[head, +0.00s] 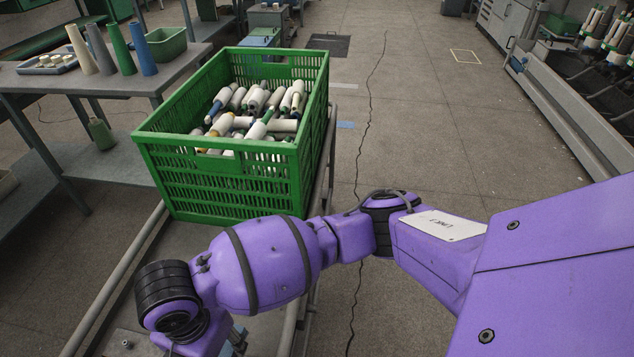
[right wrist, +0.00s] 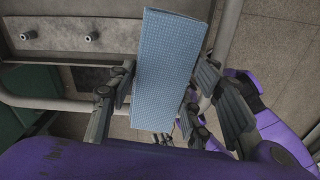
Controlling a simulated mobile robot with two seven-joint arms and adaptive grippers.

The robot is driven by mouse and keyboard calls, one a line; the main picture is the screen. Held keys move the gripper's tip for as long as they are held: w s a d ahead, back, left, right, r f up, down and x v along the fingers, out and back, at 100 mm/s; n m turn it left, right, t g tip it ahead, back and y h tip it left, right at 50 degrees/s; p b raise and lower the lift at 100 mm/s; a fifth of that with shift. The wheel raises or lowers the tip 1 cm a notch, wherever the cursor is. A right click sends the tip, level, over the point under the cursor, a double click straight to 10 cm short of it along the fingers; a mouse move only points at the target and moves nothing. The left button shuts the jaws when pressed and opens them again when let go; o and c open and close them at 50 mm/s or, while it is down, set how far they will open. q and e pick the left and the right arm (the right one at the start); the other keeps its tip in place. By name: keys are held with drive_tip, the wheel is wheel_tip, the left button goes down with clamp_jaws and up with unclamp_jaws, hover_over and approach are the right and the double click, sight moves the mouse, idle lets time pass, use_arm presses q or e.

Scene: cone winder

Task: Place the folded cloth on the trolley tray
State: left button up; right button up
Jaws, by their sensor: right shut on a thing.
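The folded cloth (right wrist: 168,60) is light blue with a fine woven texture. In the right wrist view it stands out as a flat, narrow block between the fingers of my right gripper (right wrist: 163,88), which is shut on it. The trolley tray (head: 185,255) is a grey surface in the head view, partly hidden by my right arm, with a green crate on its far part. Part of the tray also shows in the right wrist view (right wrist: 60,45), at the upper left beside the cloth. The cloth is hidden in the head view. My left gripper is not in view.
The green crate (head: 225,185) is full of yarn cones and bobbins. A tube rail (head: 125,270) runs along the trolley's left side. A grey table (head: 45,80) with tall cones stands at the left. Open floor lies to the right of the trolley.

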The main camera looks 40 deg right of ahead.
drive_tip(key=shift+s+d+r+n, duration=0.15)
drive_tip(key=shift+d+n, duration=0.1)
drive_tip(key=shift+n, duration=0.35)
drive_tip(key=shift+d, duration=0.2)
drive_tip(key=shift+n, duration=0.3)
drive_tip(key=w+d+f+b, duration=0.1)
drive_tip(key=w+d+f, duration=0.3)
drive_tip(key=w+d+f+b, duration=0.1)
drive_tip(key=w+d+f, duration=0.3)
drive_tip(key=shift+w+d+f, duration=0.15)
drive_tip(key=shift+w+d, duration=0.05)
drive_tip(key=shift+w, duration=0.1)
drive_tip(key=shift+w+d+f, duration=0.45)
drive_tip(key=shift+f, duration=0.2)
drive_tip(key=shift+w+d+f+b, duration=0.15)
drive_tip(key=shift+f+b, duration=0.25)
drive_tip(key=shift+f, duration=1.35)
drive_tip(key=o, duration=1.2)
drive_tip(key=shift+f, duration=0.15)
